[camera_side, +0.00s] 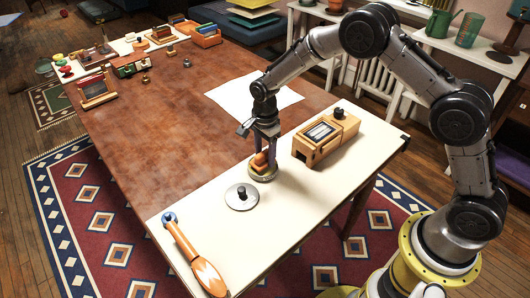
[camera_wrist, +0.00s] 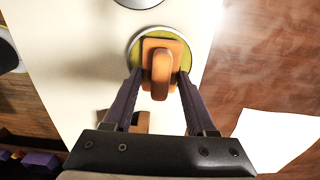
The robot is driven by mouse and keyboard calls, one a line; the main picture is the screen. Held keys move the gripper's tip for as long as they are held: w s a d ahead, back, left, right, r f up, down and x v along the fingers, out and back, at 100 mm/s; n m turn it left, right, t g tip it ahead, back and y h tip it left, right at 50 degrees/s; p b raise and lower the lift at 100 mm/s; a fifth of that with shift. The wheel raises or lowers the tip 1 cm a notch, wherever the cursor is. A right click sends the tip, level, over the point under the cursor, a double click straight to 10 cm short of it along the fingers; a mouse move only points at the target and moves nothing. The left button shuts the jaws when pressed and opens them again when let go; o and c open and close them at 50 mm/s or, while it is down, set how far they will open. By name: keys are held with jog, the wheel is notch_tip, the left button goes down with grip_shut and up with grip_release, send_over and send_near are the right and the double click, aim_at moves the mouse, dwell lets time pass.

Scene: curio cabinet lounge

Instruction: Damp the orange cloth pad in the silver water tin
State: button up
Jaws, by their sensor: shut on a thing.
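My gripper (camera_side: 264,148) points straight down and is shut on the orange cloth pad (camera_side: 260,158) by its raised grip. In the wrist view the pad (camera_wrist: 161,61) is a rounded orange block with a bar-like grip between my two fingers (camera_wrist: 160,78). Directly under it is a round, shallow tin (camera_side: 262,177) with a silver rim and yellow-green inside; it also shows in the wrist view (camera_wrist: 134,42). The pad lies within the tin's outline. I cannot tell whether its underside touches the tin's inside.
A silver disc with a black knob (camera_side: 234,201) lies in front of the tin. A wooden box (camera_side: 309,151) stands close to its right. An orange-handled tool (camera_side: 193,254) lies near the white strip's front end.

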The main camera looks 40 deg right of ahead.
aim_at(265, 151)
jog(key=shift+f, duration=0.45)
dwell(1.6)
jog(key=shift+r, duration=3.6)
jog(key=shift+s+d+r, duration=0.1)
jog(key=shift+d+r, duration=0.6)
jog(key=shift+d, duration=0.35)
jog(key=s+d+r+n, duration=0.1)
jog(key=s+d+n, duration=0.3)
jog(key=n, duration=1.4)
jog(key=shift+s+d, duration=0.15)
jog(key=shift+s, duration=0.45)
